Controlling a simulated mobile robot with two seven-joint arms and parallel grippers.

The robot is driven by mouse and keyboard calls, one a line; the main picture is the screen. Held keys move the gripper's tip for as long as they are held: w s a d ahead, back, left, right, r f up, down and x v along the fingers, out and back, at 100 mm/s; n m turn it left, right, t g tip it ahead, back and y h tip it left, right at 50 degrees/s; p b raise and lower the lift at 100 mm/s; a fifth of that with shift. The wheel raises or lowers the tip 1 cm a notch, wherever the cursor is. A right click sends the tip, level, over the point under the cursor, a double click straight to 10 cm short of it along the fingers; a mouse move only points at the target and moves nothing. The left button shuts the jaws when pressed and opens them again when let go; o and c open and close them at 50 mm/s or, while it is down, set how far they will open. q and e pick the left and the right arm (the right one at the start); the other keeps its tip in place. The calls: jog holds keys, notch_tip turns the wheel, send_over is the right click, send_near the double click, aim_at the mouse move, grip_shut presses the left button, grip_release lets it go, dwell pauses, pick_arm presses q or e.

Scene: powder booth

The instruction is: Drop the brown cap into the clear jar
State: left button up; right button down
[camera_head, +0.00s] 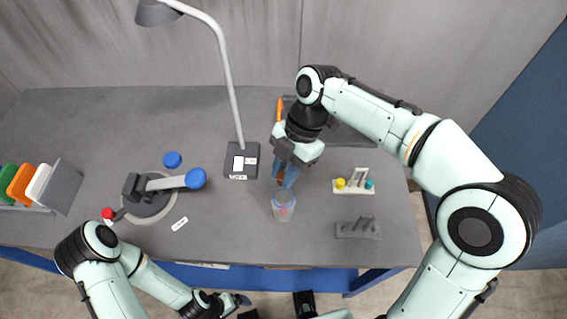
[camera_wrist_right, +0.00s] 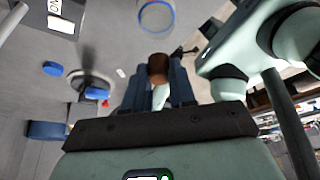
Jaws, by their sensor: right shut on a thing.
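The clear jar (camera_head: 283,208) stands upright on the grey table near its front edge. It also shows in the right wrist view (camera_wrist_right: 156,18), ahead of the fingertips, as a see-through ring with a blue rim. My right gripper (camera_head: 287,183) points down just behind and above the jar. Its blue fingers are shut on the brown cap (camera_wrist_right: 158,67), which shows between the fingertips in the wrist view; in the head view the fingers hide most of it. The cap is apart from the jar. My left gripper (camera_head: 240,300) is low, in front of the table; its jaw opening is unclear.
A lamp base (camera_head: 241,161) stands left of the right gripper. A stand with yellow and teal knobs (camera_head: 354,183) and a grey rack (camera_head: 358,228) are right of the jar. A blue-ended device (camera_head: 165,185) is at left, near a blue disc (camera_head: 172,160).

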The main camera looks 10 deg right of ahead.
aim_at(283, 204)
jog(key=shift+s+d+f+b, duration=0.1)
jog(key=shift+s+f+b, duration=0.1)
jog(key=shift+f+b, duration=0.4)
pick_arm(q)
jog(key=f, duration=0.1)
jog(key=s+f+b, duration=0.1)
jog(key=f, duration=0.1)
jog(key=s+f+b, duration=0.1)
jog(key=shift+s+f, duration=0.1)
jog(key=shift+f, duration=0.1)
pick_arm(e)
notch_tip(283, 204, down, 4)
jog(key=shift+w+f, duration=0.1)
jog(key=shift+f, duration=0.1)
pick_arm(q)
jog(key=shift+r, duration=0.1)
pick_arm(e)
jog(key=c, duration=0.8)
grip_release()
jog(key=shift+c, duration=0.2)
jog(key=shift+r, duration=0.1)
